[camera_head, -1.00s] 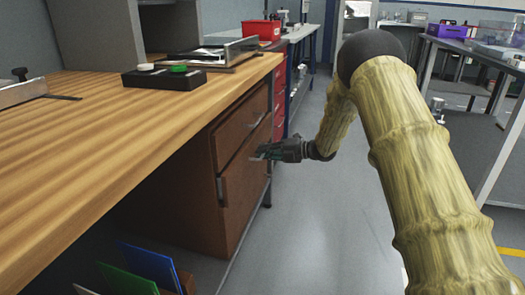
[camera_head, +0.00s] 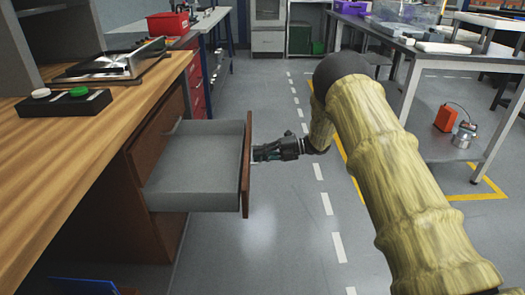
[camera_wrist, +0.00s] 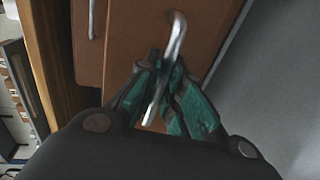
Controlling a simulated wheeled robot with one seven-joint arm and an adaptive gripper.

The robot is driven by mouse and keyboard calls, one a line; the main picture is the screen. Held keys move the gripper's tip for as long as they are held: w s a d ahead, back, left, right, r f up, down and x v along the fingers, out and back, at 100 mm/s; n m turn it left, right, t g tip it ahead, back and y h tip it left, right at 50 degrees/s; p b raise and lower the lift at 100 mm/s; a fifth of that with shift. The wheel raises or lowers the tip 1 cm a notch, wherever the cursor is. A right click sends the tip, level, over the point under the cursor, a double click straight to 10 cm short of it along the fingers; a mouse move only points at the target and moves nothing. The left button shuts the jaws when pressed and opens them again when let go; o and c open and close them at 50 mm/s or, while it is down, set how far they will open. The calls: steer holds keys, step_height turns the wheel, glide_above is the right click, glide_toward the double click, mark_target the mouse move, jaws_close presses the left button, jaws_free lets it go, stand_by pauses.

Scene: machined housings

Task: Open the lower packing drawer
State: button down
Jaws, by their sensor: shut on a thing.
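The lower packing drawer (camera_head: 247,185) stands well out from the brown cabinet under the wooden bench in the head view. Its grey inside is visible and looks empty. My gripper (camera_head: 258,153) is at the outer side of the drawer front, which hides the handle there. In the wrist view the brown drawer front (camera_wrist: 135,35) carries a metal bar handle (camera_wrist: 177,38). My gripper's green-padded fingers (camera_wrist: 162,80) are closed around this bar. The upper drawer (camera_head: 158,132) is shut, with its own handle (camera_wrist: 92,18) at the wrist view's upper left.
The wooden bench top (camera_head: 100,140) overhangs the cabinet, with a black button box (camera_head: 65,103) on it. Red drawers (camera_head: 195,85) stand beyond. Open grey floor (camera_head: 290,230) lies right of the drawer. A grey table (camera_head: 450,65) stands at the right.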

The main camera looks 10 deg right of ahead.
steer(key=shift+v, duration=0.95)
steer(key=shift+f, duration=0.25)
steer(key=c, duration=1.5)
jaws_free()
steer(key=shift+d, duration=0.15)
steer(key=v, duration=1.1)
steer(key=shift+s+d+r, duration=0.15)
steer(key=shift+s+d, duration=0.05)
steer(key=shift+d, duration=0.15)
